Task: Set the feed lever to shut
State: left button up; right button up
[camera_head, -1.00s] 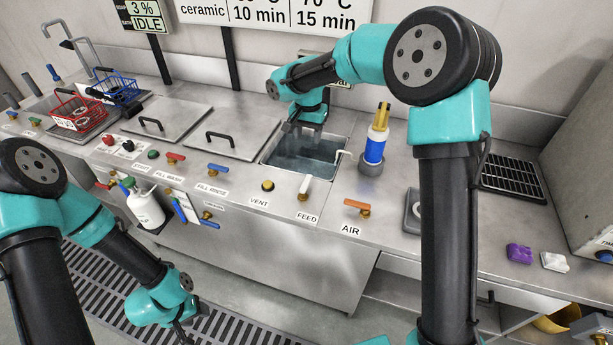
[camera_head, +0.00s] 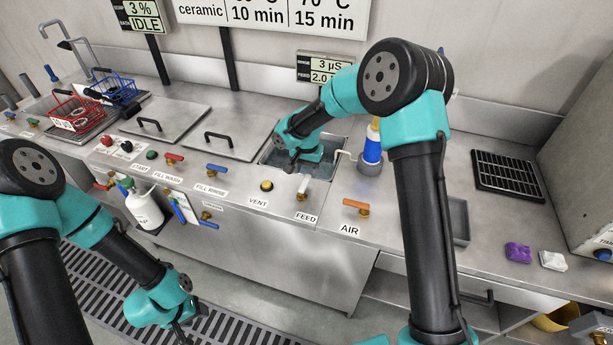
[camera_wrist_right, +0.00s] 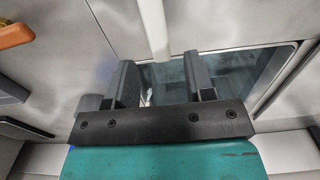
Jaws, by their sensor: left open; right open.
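The feed lever (camera_head: 303,186) has a white handle and stands on the counter front behind the FEED label (camera_head: 306,217). Its handle points up and back in the picture, toward the basin. In the right wrist view the white lever (camera_wrist_right: 155,28) shows at the top centre, beyond my fingertips. My right gripper (camera_head: 292,162) is over the front left of the basin, close behind the lever and apart from it. In the wrist view its jaws (camera_wrist_right: 160,75) are open and empty. My left gripper (camera_head: 185,333) hangs low at the front left, away from the lever.
The orange AIR lever (camera_head: 356,206) is right of the feed lever, and the VENT button (camera_head: 266,186) is left. The water basin (camera_head: 332,172) lies behind. The labelled counter front around the lever is otherwise clear.

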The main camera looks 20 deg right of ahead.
aim_at(306, 178)
jog(key=shift+f, duration=1.75)
grip_shut()
